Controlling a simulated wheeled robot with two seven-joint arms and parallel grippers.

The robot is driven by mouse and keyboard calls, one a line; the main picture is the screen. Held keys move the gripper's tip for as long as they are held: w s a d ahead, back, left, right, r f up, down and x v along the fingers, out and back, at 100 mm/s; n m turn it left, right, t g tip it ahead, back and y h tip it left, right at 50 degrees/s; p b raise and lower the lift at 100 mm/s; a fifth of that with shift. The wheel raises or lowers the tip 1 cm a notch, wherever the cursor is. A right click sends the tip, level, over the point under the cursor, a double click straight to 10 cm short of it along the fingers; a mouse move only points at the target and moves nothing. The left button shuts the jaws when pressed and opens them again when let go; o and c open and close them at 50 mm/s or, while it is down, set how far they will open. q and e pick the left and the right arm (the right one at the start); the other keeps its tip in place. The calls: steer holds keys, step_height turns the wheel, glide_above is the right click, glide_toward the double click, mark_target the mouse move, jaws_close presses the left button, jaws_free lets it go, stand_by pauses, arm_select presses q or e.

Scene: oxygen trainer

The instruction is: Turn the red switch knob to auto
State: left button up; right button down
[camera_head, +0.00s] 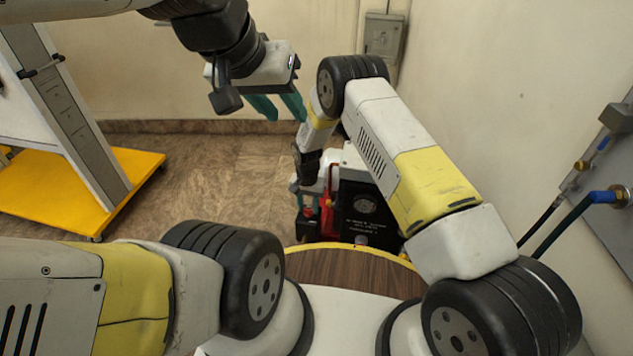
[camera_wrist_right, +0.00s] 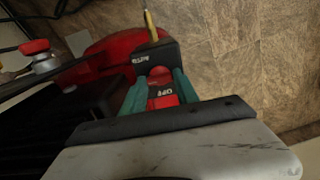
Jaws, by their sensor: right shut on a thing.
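The red switch knob (camera_wrist_right: 162,92) sits on a small black switch box (camera_wrist_right: 150,55) in the right wrist view. White lettering, seemingly "OFF" and upside down, shows on the red part, and other small white lettering shows on the box. My right gripper (camera_wrist_right: 160,80) has its teal fingers on both sides of the knob and is shut on it. In the head view my right gripper (camera_head: 308,203) is at the left side of the black machine (camera_head: 368,208), where the knob is mostly hidden. My left gripper (camera_head: 278,106) is open and empty, high above the floor.
Another red knob (camera_wrist_right: 36,50) and a red rounded body (camera_wrist_right: 115,42) are near the switch box, with a brass fitting (camera_wrist_right: 150,26) behind it. A yellow-based stand (camera_head: 130,178) is at the left. Hoses (camera_head: 565,222) hang at the right wall. The floor between is clear.

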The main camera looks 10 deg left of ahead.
mark_target(308, 209)
steer(key=c, duration=0.9)
jaws_free()
step_height(308, 209, up, 8)
steer(key=shift+f, duration=0.1)
